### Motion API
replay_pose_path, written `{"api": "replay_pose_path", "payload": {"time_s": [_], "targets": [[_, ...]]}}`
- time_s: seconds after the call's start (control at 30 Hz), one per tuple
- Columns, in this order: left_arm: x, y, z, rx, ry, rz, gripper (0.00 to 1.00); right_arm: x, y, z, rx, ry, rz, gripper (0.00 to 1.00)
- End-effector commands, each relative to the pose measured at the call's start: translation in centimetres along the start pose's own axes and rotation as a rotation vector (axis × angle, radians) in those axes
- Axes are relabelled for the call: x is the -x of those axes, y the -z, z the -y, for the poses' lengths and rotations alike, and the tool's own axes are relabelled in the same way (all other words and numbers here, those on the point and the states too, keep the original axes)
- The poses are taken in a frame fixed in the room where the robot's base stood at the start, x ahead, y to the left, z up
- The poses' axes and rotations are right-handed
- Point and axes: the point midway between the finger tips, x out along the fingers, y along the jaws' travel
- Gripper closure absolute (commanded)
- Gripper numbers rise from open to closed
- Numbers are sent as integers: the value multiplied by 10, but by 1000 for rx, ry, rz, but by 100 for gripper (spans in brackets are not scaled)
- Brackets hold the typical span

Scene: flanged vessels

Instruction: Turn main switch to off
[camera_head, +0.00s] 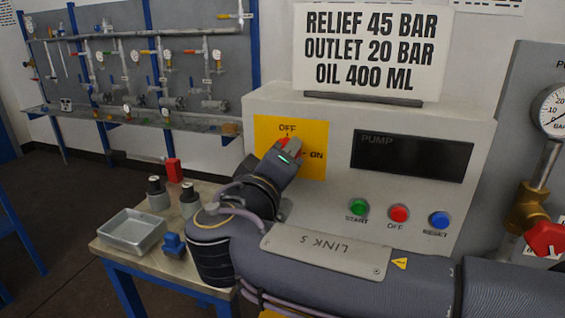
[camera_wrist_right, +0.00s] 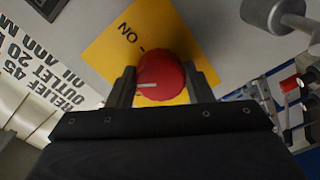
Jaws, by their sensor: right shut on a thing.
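The main switch is a round red knob (camera_wrist_right: 163,80) on a yellow plate (camera_head: 308,133) at the left of the grey panel's front. In the head view, OFF is printed above the knob and ON to its right. My right gripper (camera_wrist_right: 162,86) is shut on the knob, one finger on each side. In the wrist view, the knob's white mark points left, turned away from the ON label, which is at the upper left. The OFF label is hidden there. In the head view my right gripper (camera_head: 290,155) covers most of the knob. My left gripper is not in view.
Below the dark PUMP display (camera_head: 412,155) are green START (camera_head: 358,207), red OFF (camera_head: 399,214) and blue RESET (camera_head: 439,220) buttons, close to my right arm. A side table with a metal tray (camera_head: 132,232) stands at left. A gauge and red-handled valve are at right.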

Motion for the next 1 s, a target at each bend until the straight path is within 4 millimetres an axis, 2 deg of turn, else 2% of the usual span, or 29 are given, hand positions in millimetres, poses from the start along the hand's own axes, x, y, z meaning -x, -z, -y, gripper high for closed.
{"api": "replay_pose_path", "payload": {"time_s": [0.5,1.0], "targets": [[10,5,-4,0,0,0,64,0,1,-2,430,1,1,76],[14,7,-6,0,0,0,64,0,0,-1,582,1,1,76]]}}
